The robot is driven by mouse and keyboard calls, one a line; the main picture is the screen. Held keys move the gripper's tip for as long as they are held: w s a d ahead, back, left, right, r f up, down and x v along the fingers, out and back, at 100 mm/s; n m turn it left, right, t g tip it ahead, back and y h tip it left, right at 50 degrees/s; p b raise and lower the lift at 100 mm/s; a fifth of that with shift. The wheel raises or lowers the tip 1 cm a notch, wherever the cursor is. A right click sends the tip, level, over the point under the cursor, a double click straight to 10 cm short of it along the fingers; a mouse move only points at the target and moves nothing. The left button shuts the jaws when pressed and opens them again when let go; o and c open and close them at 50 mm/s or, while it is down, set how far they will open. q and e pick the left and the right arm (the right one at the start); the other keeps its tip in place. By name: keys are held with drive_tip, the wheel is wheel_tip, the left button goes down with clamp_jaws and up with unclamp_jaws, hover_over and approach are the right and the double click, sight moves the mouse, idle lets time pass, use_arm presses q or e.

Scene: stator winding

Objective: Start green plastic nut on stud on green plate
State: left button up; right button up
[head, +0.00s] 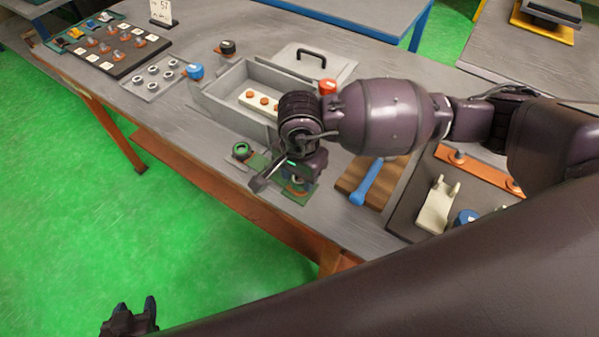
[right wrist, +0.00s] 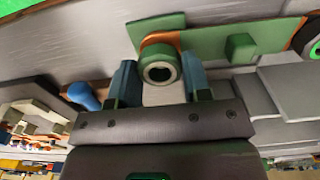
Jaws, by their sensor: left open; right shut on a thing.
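The green plate (head: 302,199) lies near the table's front edge, with orange showing at the stud's base. It also shows in the right wrist view (right wrist: 205,42). My right gripper (head: 293,172) is directly over this plate, mostly hidden by its own wrist in the head view. In the right wrist view its two blue fingers (right wrist: 158,82) are shut on a green round nut with a pale ring-shaped end (right wrist: 159,70). The nut is right at the plate's orange-ringed end; I cannot tell whether it touches the stud. My left gripper (head: 130,318) is open and empty, low over the green floor.
Another green ring-shaped part (head: 241,149) sits left of the plate. Behind stands a grey bin (head: 231,106) with a white strip in it. To the right are a blue-handled tool (head: 367,183) on a wooden block and an off-white bracket (head: 437,204).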

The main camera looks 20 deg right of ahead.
idle(0.5)
drive_tip(key=shift+f+b, duration=0.3)
drive_tip(key=shift+f, duration=0.05)
idle(0.5)
drive_tip(key=shift+f, duration=0.1)
idle(0.8)
drive_tip(key=shift+s, duration=0.1)
drive_tip(key=shift+m, duration=0.5)
drive_tip(key=m+p, duration=0.1)
drive_tip(key=m, duration=0.2)
drive_tip(key=shift+f+m+p, duration=0.1)
drive_tip(key=shift+m+p, duration=0.25)
drive_tip(key=shift+m, duration=0.85)
